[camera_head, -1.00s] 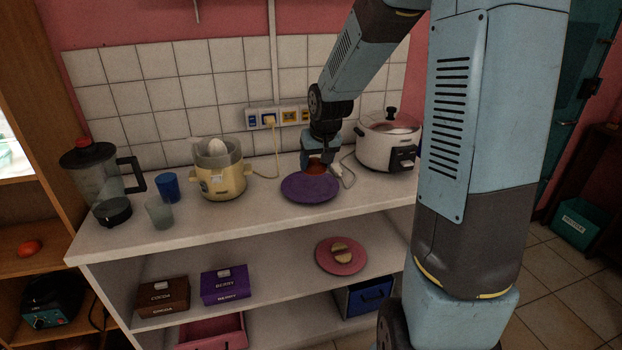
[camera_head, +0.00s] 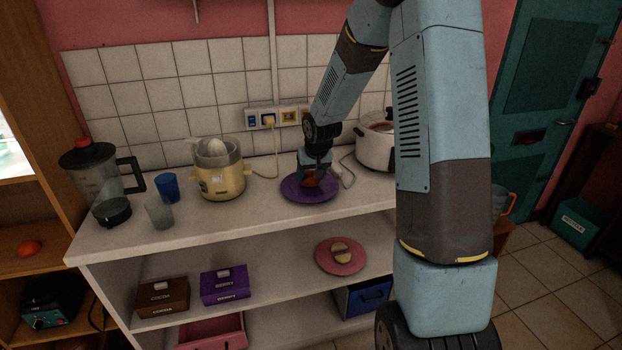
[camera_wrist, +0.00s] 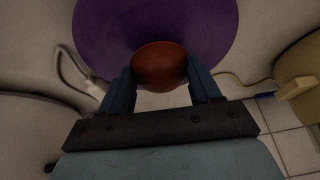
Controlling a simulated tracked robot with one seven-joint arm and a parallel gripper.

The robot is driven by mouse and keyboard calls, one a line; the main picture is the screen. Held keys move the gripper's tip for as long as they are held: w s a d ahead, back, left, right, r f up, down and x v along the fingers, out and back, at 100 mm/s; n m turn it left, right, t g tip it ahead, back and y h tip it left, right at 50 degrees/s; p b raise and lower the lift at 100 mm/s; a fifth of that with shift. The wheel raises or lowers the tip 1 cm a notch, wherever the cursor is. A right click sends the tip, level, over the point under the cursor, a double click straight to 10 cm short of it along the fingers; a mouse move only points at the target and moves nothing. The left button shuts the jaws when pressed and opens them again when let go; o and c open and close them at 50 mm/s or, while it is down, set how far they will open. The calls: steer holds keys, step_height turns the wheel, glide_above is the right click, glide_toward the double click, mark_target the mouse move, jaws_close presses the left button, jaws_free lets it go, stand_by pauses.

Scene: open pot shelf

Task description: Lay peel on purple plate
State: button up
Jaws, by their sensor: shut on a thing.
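The purple plate (camera_head: 293,194) lies flat on the white counter in front of the tiled wall. My gripper (camera_head: 313,176) points down over the plate's right part and is shut on the reddish-brown peel (camera_head: 311,182). In the wrist view the rounded peel (camera_wrist: 159,64) sits between the two blue fingers (camera_wrist: 161,82), over the near part of the purple plate (camera_wrist: 108,38). The peel is very low over the plate; I cannot tell whether it touches. The rest of the plate is bare.
A yellow juicer (camera_head: 219,180) stands left of the plate, with a blue cup (camera_head: 167,187), a clear cup (camera_head: 159,212) and a blender (camera_head: 96,180) beyond. A white cooker (camera_head: 374,150) is close on the right. A white cable plug (camera_head: 346,177) lies behind the plate.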

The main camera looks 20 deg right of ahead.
steer(key=shift+f, duration=0.75)
steer(key=o, duration=1)
steer(key=s+r+h, duration=0.1)
steer(key=s+r, duration=2.1)
steer(key=r, duration=0.2)
steer(key=shift+t+y, duration=0.3)
steer(key=shift+t, duration=0.3)
steer(key=shift+s+a+r, duration=0.1)
steer(key=shift+s+r, duration=0.3)
steer(key=shift+s, duration=2.05)
steer(key=shift+s+d+r, duration=0.1)
steer(key=shift+s+r, duration=0.3)
steer(key=shift+s, duration=2.05)
steer(key=shift+s+a+r, duration=0.1)
steer(key=shift+s+r, duration=0.3)
steer(key=shift+s, duration=2.05)
